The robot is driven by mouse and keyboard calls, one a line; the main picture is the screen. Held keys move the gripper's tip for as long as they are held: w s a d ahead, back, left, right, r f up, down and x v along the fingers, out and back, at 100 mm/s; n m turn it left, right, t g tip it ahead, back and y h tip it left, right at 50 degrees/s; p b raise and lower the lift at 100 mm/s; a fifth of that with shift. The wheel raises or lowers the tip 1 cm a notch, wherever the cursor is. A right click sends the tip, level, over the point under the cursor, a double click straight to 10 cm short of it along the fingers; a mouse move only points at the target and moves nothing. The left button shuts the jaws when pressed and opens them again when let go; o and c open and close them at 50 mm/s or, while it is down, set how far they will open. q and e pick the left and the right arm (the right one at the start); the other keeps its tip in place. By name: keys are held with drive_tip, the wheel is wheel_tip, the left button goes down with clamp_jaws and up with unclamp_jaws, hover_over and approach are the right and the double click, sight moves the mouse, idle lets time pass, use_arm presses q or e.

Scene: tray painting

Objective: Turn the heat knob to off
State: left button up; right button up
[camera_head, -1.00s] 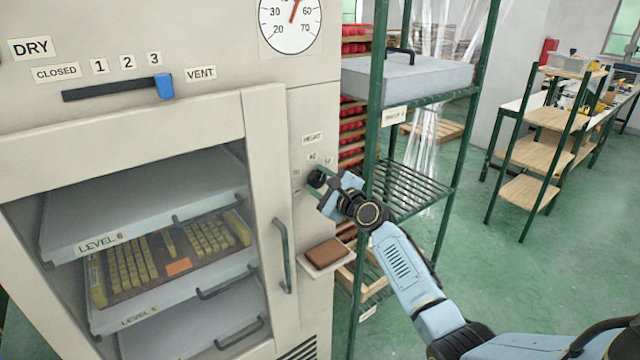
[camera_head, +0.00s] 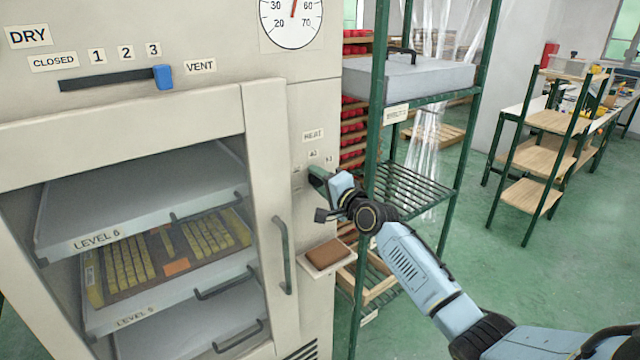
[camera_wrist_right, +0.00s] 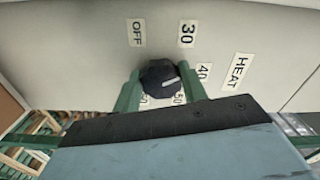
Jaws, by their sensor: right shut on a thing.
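The heat knob (camera_wrist_right: 158,76) is dark and many-sided, on the light cabinet front. In the right wrist view it sits between the two green fingers of my right gripper (camera_wrist_right: 161,88), which is shut on it. The pale mark on the knob points towards the 40 label (camera_wrist_right: 203,72). The OFF label (camera_wrist_right: 136,32) is above left of the knob, and the 30 label (camera_wrist_right: 187,33) above right. In the head view my right gripper (camera_head: 318,181) is at the cabinet front below the HEAT label (camera_head: 313,135) and hides the knob. My left gripper is not in view.
The cabinet's door handle (camera_head: 283,255) and a small ledge with a brown pad (camera_head: 327,254) are close below the gripper. A green rack (camera_head: 376,150) stands right beside the arm. The vent slider (camera_head: 163,77) is at the upper left.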

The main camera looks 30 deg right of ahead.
drive_tip(key=n, duration=0.4)
drive_tip(key=shift+d+f+n, duration=0.1)
drive_tip(key=shift+f+n, duration=0.05)
drive_tip(key=shift+n, duration=0.15)
drive_tip(key=n, duration=0.3)
drive_tip(key=shift+n, duration=0.4)
drive_tip(key=n, duration=0.2)
drive_tip(key=n+p, duration=0.1)
drive_tip(key=n, duration=0.2)
drive_tip(key=shift+d+f, duration=0.1)
drive_tip(key=shift+d, duration=0.1)
drive_tip(key=shift+d+n+p, duration=0.1)
drive_tip(key=shift+n+p, duration=0.55)
drive_tip(key=shift+n, duration=1.65)
drive_tip(key=o, duration=1)
drive_tip(key=s, duration=0.9)
drive_tip(key=s+d, duration=0.1)
drive_tip(key=s, duration=0.3)
drive_tip(key=shift+s, duration=0.2)
